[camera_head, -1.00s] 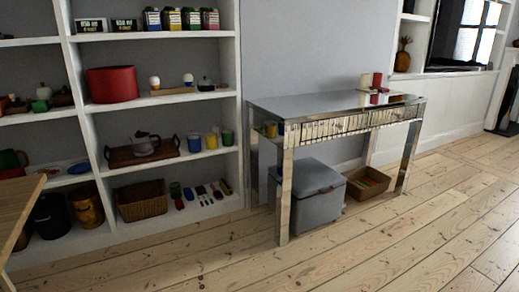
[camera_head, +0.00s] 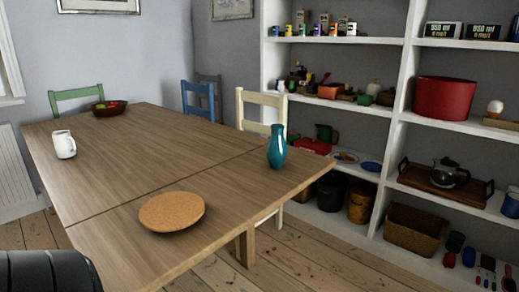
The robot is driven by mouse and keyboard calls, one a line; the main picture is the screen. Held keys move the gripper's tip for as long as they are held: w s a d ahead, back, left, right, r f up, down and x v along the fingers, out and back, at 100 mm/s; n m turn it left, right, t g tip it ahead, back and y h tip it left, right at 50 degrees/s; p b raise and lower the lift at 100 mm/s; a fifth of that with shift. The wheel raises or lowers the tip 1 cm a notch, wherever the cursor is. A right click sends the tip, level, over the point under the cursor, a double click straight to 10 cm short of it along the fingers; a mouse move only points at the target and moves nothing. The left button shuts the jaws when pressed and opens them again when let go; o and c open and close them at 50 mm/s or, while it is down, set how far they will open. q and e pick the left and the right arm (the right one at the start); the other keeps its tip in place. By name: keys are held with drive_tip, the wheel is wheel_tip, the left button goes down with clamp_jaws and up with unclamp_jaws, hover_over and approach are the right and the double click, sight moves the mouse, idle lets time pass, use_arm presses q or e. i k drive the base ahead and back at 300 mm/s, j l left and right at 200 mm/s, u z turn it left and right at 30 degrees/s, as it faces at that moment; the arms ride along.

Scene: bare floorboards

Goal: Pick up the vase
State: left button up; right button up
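A teal, glossy vase (camera_head: 277,147) with a narrow neck stands upright on the wooden dining table (camera_head: 150,165), near the table's right edge. Nothing touches it. Neither of my grippers shows in the head view. A dark, rounded shape fills the bottom left corner of the picture; I cannot tell what it is.
A round cork mat (camera_head: 171,211) lies on the table's near part. A white mug (camera_head: 64,144) and a bowl of fruit (camera_head: 109,107) stand further left. Chairs, one of them cream (camera_head: 262,112), stand behind. White shelves (camera_head: 391,125) line the right wall. Floorboards (camera_head: 300,262) in front are bare.

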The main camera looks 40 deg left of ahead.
sight(277, 149)
drive_tip(key=i+l+u, duration=0.15)
drive_tip(key=u, duration=0.25)
drive_tip(key=i+l+u, duration=0.1)
drive_tip(key=l+u, duration=0.25)
drive_tip(key=i+l+u, duration=0.1)
drive_tip(key=l+u, duration=0.3)
drive_tip(key=i+l+u, duration=0.1)
drive_tip(key=l+u, duration=0.6)
drive_tip(key=l, duration=0.2)
